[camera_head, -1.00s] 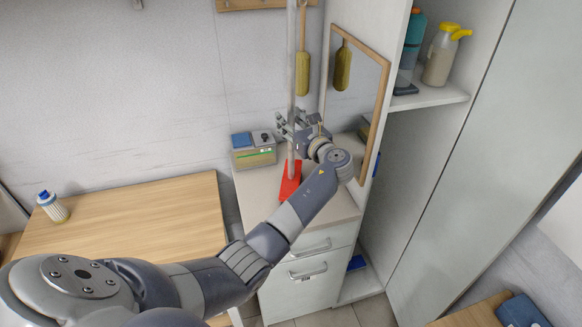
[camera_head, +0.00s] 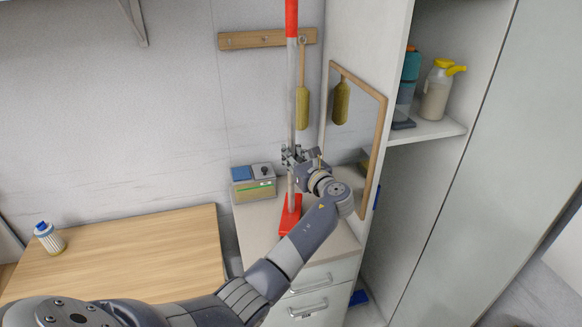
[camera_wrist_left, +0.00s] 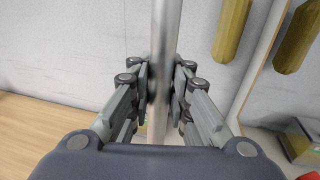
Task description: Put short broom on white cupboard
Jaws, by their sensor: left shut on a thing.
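The short broom (camera_head: 291,108) has a long pale handle with a red upper end and a red head (camera_head: 289,217) at the bottom. It is upright. My left gripper (camera_head: 291,158) is shut on the handle, partway down; the left wrist view shows the handle (camera_wrist_left: 166,35) between the fingers (camera_wrist_left: 160,85). The white cupboard (camera_head: 262,222) has a pale top and drawers. The red head is at the cupboard top; I cannot tell whether it rests on it or hangs just above. My right gripper is not in view.
A small box with a blue top (camera_head: 253,184) stands on the cupboard's back left. A framed mirror (camera_head: 384,120) borders it on the right. A yellow brush (camera_head: 302,108) hangs behind from a wooden rack (camera_head: 250,40). A wooden table (camera_head: 130,250) stands left; shelves with bottles (camera_head: 438,90) are right.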

